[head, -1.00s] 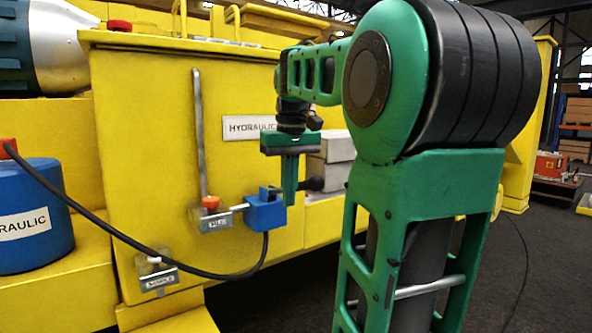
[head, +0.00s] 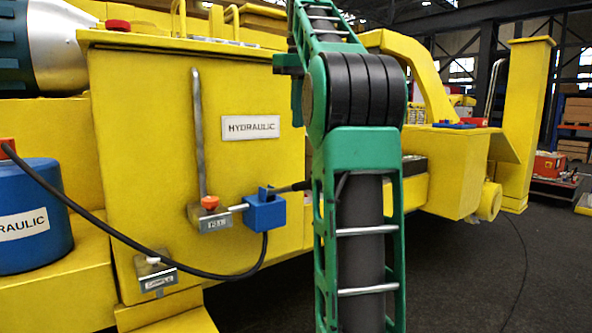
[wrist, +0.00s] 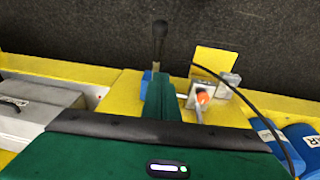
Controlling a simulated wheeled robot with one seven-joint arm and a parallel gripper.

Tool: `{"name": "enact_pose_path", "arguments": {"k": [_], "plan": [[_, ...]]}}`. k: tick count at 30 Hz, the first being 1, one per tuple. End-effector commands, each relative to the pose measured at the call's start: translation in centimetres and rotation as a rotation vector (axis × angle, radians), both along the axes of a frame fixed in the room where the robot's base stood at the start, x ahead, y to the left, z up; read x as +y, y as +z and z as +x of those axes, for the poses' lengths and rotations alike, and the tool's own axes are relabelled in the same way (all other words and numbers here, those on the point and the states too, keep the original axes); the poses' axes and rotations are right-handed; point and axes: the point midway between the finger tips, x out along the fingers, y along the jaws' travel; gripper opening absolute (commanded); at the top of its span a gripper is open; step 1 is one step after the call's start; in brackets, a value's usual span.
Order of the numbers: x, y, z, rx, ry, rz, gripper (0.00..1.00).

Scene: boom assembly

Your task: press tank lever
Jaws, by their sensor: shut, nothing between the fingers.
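The yellow tank (head: 140,150) carries a HYDRAULIC label and stands left of my arm in the head view. On its front is a blue block (head: 264,213) with a dark lever (head: 292,187) sticking out to the right, its end partly hidden behind my arm. The lever's black handle (wrist: 160,36) also shows in the wrist view, beyond my fingertips, with the block mostly hidden behind the fingers. My gripper (wrist: 160,80) is shut and empty. In the head view my gripper (head: 297,97) is partly seen near the tank's upper right edge, above the lever and apart from it.
An orange-knobbed valve (head: 210,203) sits left of the blue block, and a lower sample valve (head: 155,274) below it. A black hose (head: 110,232) runs from the blue drum (head: 30,215) to the block. Dark floor (head: 470,280) lies open at right.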

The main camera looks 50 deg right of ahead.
Motion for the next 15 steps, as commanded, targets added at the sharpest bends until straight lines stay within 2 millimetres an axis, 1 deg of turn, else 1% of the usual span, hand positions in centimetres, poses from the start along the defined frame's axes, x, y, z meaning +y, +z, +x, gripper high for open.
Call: {"name": "enact_pose_path", "arguments": {"k": [5,8,11,15], "plan": [[0.0,-0.4,0.0,0.0,0.0,-0.001,0.0],[-0.1,-1.3,0.1,0.001,0.0,0.0,0.0],[-0.2,-2.6,0.3,0.003,0.0,0.001,0.0],[-0.4,-4.9,0.6,0.003,0.0,0.001,0.0]]}}
